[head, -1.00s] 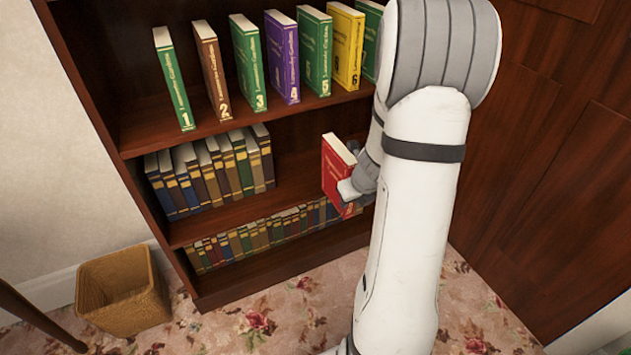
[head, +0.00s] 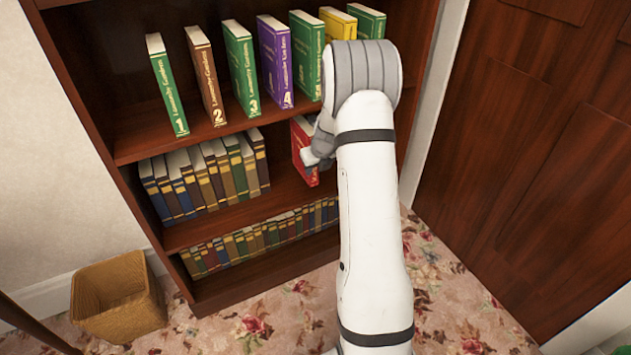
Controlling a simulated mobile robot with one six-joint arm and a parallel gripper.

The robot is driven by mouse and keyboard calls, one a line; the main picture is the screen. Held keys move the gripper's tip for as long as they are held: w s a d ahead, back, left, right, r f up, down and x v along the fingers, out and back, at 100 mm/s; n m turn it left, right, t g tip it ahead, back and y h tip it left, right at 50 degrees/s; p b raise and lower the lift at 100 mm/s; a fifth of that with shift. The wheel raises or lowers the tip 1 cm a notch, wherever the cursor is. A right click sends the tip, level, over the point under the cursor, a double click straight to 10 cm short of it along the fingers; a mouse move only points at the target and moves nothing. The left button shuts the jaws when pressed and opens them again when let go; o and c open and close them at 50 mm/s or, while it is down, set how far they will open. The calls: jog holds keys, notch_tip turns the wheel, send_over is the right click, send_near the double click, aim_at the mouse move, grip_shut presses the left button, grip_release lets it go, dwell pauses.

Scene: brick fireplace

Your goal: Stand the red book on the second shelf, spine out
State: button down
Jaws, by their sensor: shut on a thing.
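The red book (head: 302,142) is upright at the opening of the second shelf (head: 235,212), to the right of the row of old books. Its red cover faces me and to the left. My gripper (head: 312,158) is shut on it from the right side, and its fingers cover part of the book. The book's right and lower parts are partly hidden by the gripper and my arm. I cannot tell whether the book touches the shelf board.
Blue, brown and green old books (head: 205,175) fill the left of the second shelf. Several numbered books (head: 240,70) stand above on the top shelf. Small books (head: 260,238) line the bottom shelf. A wicker basket (head: 118,300) stands on the floor at left.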

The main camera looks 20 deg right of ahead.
aim_at(314, 179)
jog(key=f+b, duration=0.2)
jog(key=f, duration=0.1)
jog(key=f+b, duration=0.1)
jog(key=f, duration=0.1)
jog(key=shift+w, duration=0.25)
jog(key=shift+r, duration=0.1)
jog(key=c, duration=1.1)
grip_release()
jog(key=shift+s, duration=0.1)
jog(key=p+v, duration=0.3)
jog(key=v, duration=0.4)
jog(key=shift+s+r, duration=0.15)
